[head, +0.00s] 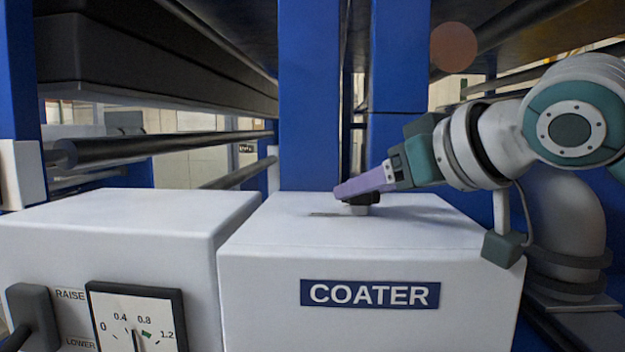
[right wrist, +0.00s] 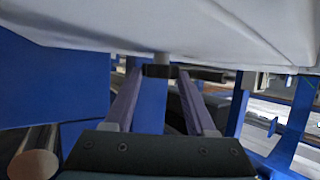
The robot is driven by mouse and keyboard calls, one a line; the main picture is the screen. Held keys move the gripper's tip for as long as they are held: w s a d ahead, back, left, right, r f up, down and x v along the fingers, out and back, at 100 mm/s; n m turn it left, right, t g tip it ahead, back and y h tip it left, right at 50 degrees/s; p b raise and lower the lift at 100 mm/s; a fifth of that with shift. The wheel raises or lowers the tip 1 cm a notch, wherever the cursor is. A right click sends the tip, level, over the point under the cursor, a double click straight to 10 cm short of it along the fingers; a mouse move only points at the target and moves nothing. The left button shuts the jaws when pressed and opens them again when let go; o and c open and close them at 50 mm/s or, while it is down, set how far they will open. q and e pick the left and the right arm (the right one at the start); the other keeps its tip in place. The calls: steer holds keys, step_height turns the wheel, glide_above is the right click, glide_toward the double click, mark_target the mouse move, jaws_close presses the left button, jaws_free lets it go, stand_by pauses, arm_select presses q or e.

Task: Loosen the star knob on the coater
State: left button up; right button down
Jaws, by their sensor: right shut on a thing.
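The star knob (head: 366,198) is a small black knob on a short grey stem on top of the white coater box (head: 300,254), whose front carries a "COATER" label. My right gripper (head: 348,189), with purple fingers, reaches in from the right and is shut on the knob. In the right wrist view the fingertips (right wrist: 160,72) lie on either side of the dark knob (right wrist: 160,71), and its stem meets the white surface. The fingers partly hide the knob in the head view. My left gripper is not in view.
A second white box (head: 130,225) stands to the left, with a dial gauge (head: 137,318) and a dark lever (head: 32,314) by RAISE and LOWER marks. A blue upright (head: 310,95) rises just behind the coater box. Dark rollers (head: 160,147) run behind on the left.

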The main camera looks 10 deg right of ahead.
stand_by(0.3)
steer(key=shift+c, duration=1.1)
jaws_free()
steer(key=shift+s, duration=0.1)
steer(key=b+v, duration=0.2)
steer(key=v, duration=0.6)
steer(key=shift+s+d+r+b, duration=0.15)
steer(key=shift+s+b, duration=0.15)
steer(key=shift+b, duration=0.05)
steer(key=shift+s+d+r, duration=0.1)
steer(key=shift+s+r, duration=0.15)
steer(key=shift+s, duration=0.15)
